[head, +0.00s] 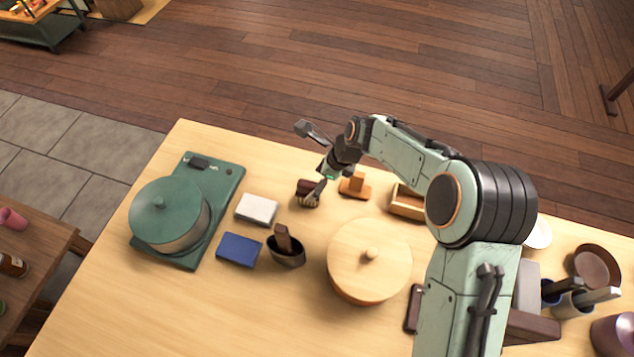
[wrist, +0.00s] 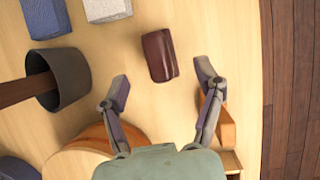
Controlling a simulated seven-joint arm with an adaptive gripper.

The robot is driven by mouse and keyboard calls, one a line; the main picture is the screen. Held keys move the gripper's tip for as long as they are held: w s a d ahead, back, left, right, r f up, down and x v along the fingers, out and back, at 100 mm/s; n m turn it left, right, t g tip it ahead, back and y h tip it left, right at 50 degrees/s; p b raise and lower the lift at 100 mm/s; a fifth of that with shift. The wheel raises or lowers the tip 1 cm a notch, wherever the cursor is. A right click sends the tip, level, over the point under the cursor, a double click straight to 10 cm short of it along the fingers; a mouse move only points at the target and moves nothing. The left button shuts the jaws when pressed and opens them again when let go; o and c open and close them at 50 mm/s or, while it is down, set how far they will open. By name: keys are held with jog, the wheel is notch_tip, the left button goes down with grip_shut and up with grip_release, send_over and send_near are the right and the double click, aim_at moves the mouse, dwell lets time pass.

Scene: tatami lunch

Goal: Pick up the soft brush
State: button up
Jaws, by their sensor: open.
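The likely soft brush is a small dark red-brown block (wrist: 160,55) lying on the pale wooden table in the wrist view. In the head view it shows as a dark brown piece (head: 307,187) with paler bristles along its near side. My gripper (wrist: 161,82) is open and empty. In the wrist view its fingertips are spread wide, just short of the brush, which lies ahead of the gap between them. In the head view my gripper (head: 322,180) is by the brush and partly covers its right side. I cannot tell the height of the fingertips above the table.
A tan wooden block with a grip (head: 355,188) is close on the right, beside an open wooden box (head: 406,204).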

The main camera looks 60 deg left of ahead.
aim_at(308, 191)
jog(key=x, duration=0.5)
jog(key=shift+f, duration=0.15)
grip_shut()
